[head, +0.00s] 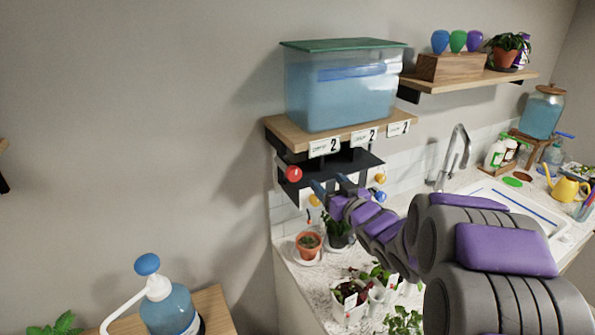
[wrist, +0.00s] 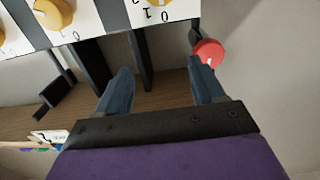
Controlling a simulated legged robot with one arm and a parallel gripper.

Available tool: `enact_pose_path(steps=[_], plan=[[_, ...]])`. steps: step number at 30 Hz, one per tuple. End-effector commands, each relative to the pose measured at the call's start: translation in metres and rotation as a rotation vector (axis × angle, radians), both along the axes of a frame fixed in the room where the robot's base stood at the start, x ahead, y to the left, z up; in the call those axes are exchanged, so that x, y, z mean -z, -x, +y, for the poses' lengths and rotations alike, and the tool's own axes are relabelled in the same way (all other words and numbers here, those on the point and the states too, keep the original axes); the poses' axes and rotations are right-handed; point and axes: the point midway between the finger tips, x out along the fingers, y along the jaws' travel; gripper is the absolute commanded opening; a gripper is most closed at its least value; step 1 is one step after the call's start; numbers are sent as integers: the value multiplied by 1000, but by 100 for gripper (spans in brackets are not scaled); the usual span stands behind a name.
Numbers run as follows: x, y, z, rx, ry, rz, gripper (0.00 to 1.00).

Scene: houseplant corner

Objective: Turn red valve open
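The red valve (head: 293,173) is a round red knob at the left end of the dark panel under the wooden shelf. In the wrist view the red valve (wrist: 210,52) shows just beyond the tip of the right-hand finger, which slightly overlaps it. My gripper (head: 330,183) is to the right of the valve, in front of the panel. In the wrist view my gripper (wrist: 160,72) has its two blue-grey fingers wide apart with nothing between them. The valve is not between the fingers. I cannot tell whether the finger touches it.
Yellow knobs (head: 381,178) sit at the panel's right; a yellow knob (wrist: 54,12) also shows in the wrist view. A clear water tank (head: 343,95) stands on the shelf (head: 290,134) above. Potted plants (head: 309,243) stand on the counter below. The wall side left of the valve is free.

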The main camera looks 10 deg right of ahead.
Motion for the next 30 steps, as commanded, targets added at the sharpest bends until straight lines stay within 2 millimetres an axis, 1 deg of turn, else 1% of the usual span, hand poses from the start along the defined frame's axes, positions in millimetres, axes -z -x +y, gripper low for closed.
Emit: enact_pose_path(steps=[7,18,30], plan=[[-1,14,-3,-2,-2,-2,68],[-3,36,-15,-1,-2,-6,68],[-2,59,-23,-2,-1,-4,68]])
